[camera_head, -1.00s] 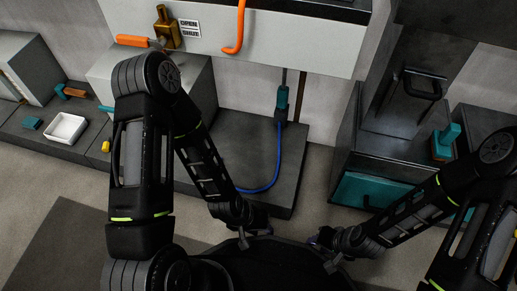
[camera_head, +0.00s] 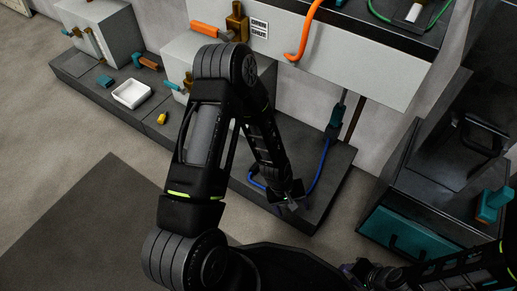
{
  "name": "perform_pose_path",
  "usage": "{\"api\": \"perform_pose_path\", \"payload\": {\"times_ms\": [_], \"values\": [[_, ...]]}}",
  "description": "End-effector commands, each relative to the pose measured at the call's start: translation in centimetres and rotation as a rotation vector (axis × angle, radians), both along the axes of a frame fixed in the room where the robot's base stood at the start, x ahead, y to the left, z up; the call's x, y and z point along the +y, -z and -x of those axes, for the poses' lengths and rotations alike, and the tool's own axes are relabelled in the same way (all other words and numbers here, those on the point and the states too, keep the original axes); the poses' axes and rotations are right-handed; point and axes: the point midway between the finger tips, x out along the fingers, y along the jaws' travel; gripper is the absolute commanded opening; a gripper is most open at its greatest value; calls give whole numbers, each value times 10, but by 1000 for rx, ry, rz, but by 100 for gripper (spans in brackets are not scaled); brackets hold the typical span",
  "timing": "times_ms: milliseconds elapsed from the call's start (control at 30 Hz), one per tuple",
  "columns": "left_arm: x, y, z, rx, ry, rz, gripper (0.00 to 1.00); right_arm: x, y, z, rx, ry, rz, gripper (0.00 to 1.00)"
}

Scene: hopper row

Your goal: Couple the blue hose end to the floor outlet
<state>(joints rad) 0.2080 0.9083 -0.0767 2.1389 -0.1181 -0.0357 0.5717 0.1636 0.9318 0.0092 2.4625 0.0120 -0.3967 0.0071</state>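I cannot identify the floor outlet with certainty.
The platform (camera_head: 335,170) carries a white tray (camera_head: 132,94), a yellow piece (camera_head: 162,118) and grey boxes. A dark cabinet with a teal drawer (camera_head: 399,236) stands at right. Floor left of my arm is clear.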

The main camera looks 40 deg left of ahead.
Motion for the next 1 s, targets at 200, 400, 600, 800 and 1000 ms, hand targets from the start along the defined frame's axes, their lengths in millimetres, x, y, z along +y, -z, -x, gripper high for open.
{"api": "perform_pose_path", "payload": {"times_ms": [200,400,600,800,1000], "values": [[127,-27,-75,154,-541,-107,91,0,-10,2,2,-1,2,36],[193,-51,-93,213,-825,-187,93,0,-12,2,2,-2,2,36],[201,-54,-94,222,-865,-197,93,1,-12,2,2,-2,2,36],[200,-52,-94,221,-864,-197,93,0,-11,2,2,-2,2,36],[200,-38,-94,223,-862,-196,93,0,-4,1,0,-1,2,36]]}}
